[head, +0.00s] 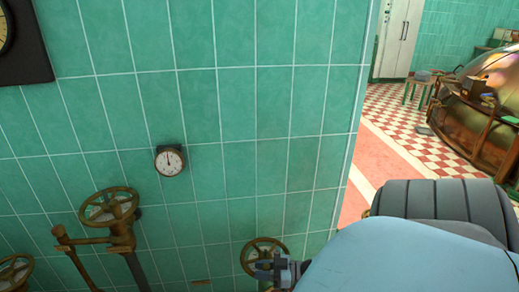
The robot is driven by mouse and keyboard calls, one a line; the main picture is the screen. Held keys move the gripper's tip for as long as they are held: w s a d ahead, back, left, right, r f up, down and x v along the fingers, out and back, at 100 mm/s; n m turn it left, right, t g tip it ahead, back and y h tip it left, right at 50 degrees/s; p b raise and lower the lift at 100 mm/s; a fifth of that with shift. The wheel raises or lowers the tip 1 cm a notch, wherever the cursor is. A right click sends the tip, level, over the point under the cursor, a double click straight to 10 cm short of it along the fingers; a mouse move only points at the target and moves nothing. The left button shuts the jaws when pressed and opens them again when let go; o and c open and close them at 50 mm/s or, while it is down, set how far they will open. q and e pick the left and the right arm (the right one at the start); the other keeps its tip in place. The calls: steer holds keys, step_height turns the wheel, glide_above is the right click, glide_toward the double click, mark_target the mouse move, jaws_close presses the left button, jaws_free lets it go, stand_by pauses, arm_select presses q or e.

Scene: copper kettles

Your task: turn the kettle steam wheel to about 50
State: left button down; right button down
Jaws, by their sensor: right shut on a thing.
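A small brass handwheel (247,247) sits low on the green tiled wall at the bottom centre. My right gripper (268,270) is at its lower right rim and is shut on it; my own arm hides part of the wheel's right side. A small round gauge (170,161) with a white face hangs on the wall up and to the left. Its needle points nearly straight up; the numbers are too small to read. My left gripper is not in view.
A larger brass wheel (108,206) on a valve with pipes stands out at the left, and another brass wheel (14,271) is at the lower left corner. The wall ends at right; beyond it are a checkered floor (395,117) and a copper kettle (481,112).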

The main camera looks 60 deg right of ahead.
steer(key=shift+s+a+f, duration=0.1)
steer(key=shift+s+a, duration=0.1)
steer(key=c, duration=0.9)
jaws_free()
steer(key=shift+o, duration=0.2)
steer(key=shift+d, duration=0.1)
steer(key=shift+s, duration=0.1)
steer(key=v, duration=1.3)
steer(key=shift+s+d+p, duration=0.2)
steer(key=shift+s+p, duration=0.05)
steer(key=shift+p, duration=0.1)
